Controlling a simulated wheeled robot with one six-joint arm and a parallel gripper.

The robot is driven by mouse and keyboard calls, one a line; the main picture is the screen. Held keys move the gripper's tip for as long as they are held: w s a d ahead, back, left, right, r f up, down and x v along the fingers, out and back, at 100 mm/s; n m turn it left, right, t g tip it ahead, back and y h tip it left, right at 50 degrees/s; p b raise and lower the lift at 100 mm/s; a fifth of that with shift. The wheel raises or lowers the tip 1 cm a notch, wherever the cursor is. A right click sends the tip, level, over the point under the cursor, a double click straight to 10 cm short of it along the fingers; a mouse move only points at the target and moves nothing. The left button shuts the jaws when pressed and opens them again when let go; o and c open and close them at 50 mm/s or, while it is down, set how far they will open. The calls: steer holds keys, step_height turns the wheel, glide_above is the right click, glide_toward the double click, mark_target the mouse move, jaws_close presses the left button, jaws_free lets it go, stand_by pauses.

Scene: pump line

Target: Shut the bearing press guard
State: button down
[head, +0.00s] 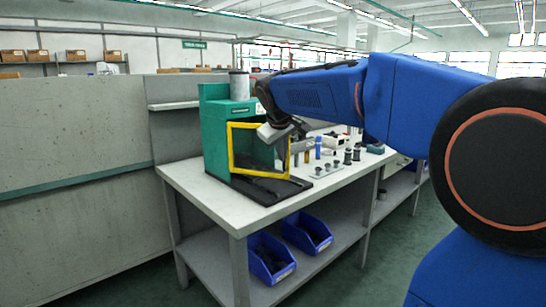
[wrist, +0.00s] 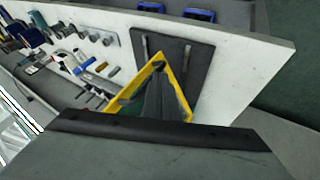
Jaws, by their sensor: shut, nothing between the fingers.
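The bearing press (head: 214,130) is a green machine on a black base plate (head: 295,187) at the left end of the bench. Its guard (head: 230,150) has a yellow frame with a dark see-through panel, in front of the green body. I cannot tell how far it stands open. My gripper (head: 272,133) is at the frame's upper right edge, shut and empty. I cannot tell whether it touches the frame. In the wrist view the yellow guard (wrist: 181,97) shows behind my dark fingers (wrist: 158,88), and the black plate (wrist: 192,52) lies beyond.
Small parts (head: 326,171) and bottles stand on the pale bench top (head: 258,214) right of the press. Two blue bins (head: 271,262) sit on the shelf below. A grey wall panel (head: 75,130) stands at left. The green floor at front right is clear.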

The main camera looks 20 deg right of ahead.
steer(key=w+d+n+y, duration=0.3)
steer(key=w+d+n, duration=0.3)
steer(key=w, duration=0.5)
steer(key=w+d+n+y, duration=0.4)
steer(key=w+d+n, duration=0.2)
steer(key=w, duration=0.5)
steer(key=shift+w+d+y, duration=0.2)
steer(key=shift+d+y, duration=0.1)
steer(key=shift+d, duration=0.3)
steer(key=shift+r+n, duration=0.2)
steer(key=shift+n, duration=0.1)
steer(key=shift+a, duration=0.1)
